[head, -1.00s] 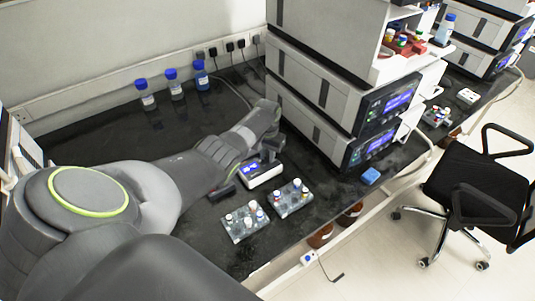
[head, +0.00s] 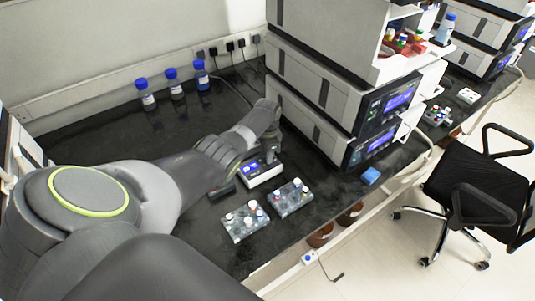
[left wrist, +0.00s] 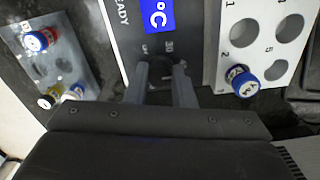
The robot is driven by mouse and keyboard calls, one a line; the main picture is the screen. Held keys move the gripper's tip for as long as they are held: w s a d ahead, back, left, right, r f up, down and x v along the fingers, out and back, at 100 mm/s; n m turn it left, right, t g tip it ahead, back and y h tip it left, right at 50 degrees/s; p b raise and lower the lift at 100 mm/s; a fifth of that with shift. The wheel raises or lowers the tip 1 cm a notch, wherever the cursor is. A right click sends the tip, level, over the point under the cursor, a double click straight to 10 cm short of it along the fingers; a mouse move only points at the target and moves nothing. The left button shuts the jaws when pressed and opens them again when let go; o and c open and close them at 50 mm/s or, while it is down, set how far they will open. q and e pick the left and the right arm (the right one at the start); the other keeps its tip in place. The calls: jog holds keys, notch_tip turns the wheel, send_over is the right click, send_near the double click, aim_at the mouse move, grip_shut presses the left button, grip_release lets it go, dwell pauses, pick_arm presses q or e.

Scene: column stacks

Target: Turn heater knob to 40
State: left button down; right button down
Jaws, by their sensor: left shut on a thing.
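The heater (head: 262,176) is a small white box with a lit blue display on the black bench in the head view. In the left wrist view, the heater's dark front panel (left wrist: 122,45) shows a blue display (left wrist: 159,15) with "°C". The knob (left wrist: 160,72) is just below the display and is mostly hidden between the fingers. My left gripper (left wrist: 162,88) is shut on the knob, with one finger on each side. In the head view, my left gripper (head: 271,150) reaches down at the heater. The knob's setting cannot be read. My right gripper is not in view.
Two vial racks (head: 256,235) (head: 303,204) stand close in front of the heater. Stacked instruments (head: 300,125) rise right behind it. Three blue-capped bottles (head: 177,90) stand by the wall. A blue block (head: 371,176) lies near the bench's front edge.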

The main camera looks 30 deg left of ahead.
pick_arm(q)
jog(key=shift+w, duration=0.1)
dwell(0.4)
jog(key=c, duration=1.2)
grip_release()
jog(key=shift+c, duration=0.2)
jog(key=shift+r, duration=0.15)
notch_tip(320, 180, up, 17)
